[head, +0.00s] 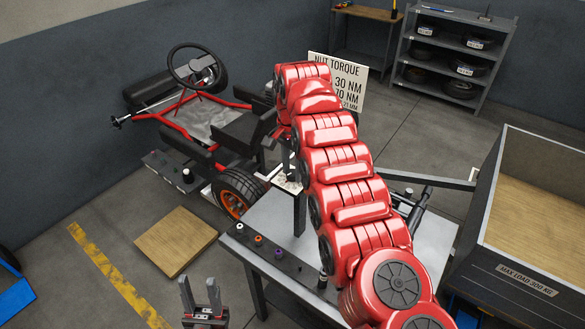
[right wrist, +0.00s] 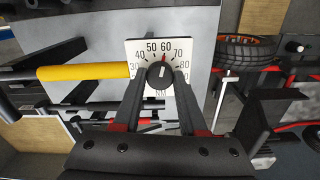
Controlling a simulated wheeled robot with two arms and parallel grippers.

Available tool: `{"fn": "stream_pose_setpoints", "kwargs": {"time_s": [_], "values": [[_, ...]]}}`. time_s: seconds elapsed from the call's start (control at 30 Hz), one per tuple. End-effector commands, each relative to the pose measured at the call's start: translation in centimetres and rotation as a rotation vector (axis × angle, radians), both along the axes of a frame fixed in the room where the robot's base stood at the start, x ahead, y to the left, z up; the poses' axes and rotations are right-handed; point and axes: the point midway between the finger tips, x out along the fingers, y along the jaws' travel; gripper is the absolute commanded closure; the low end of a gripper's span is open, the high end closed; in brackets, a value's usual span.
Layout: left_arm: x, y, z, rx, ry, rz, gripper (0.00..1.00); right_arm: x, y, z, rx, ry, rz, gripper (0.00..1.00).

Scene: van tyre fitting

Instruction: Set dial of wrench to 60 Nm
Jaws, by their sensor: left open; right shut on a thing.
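The dial's black knob (right wrist: 160,76) sits on a white plate (right wrist: 134,50) with numbers from 30 to 80 showing in the right wrist view. A light line on the knob points up and slightly right, and a red mark lies just under the 60. The exact setting is hard to tell. My right gripper (right wrist: 160,80) is shut on the knob, one finger on each side. A yellow handle (right wrist: 84,72) extends left of the plate. In the head view the plate (head: 288,183) is partly hidden by my red right arm. My left gripper (head: 203,293) is open and empty, low in view.
A grey table (head: 270,215) stands below, with several small coloured-ringed parts along its edge. A kart (head: 205,115) stands behind left, and a partly covered torque sign (head: 345,85) behind the arm. A cart (head: 520,265) stands at right. A wooden board (head: 176,241) lies on the floor.

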Motion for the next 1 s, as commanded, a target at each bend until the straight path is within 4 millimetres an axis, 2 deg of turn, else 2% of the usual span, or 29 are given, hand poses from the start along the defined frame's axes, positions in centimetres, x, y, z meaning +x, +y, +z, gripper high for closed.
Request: {"fn": "stream_pose_setpoints", "kwargs": {"time_s": [0.27, 0.3, 0.43, 0.77, 1.0], "values": [[0.0, 0.0, 0.0, 0.000, 0.000, 0.000, 0.56, 0.1, 0.0, 0.1, 0.001, -0.004, 0.000, 1.00], [0.0, 0.0, 0.0, 0.000, 0.000, 0.000, 0.56, 0.1, 0.0, 0.1, 0.001, -0.004, 0.000, 0.53], [0.0, 0.0, 0.0, 0.000, 0.000, 0.000, 0.56, 0.0, 0.0, 0.1, 0.001, -0.002, 0.000, 0.30], [0.0, 0.0, 0.1, 0.000, 0.000, 0.000, 0.56, 0.0, 0.0, 0.1, 0.001, -0.001, 0.000, 0.28], [0.0, 0.0, 1.5, 0.000, 0.000, 0.000, 0.56, 0.0, 0.0, 2.0, 0.002, 0.001, 0.000, 0.28]]}}
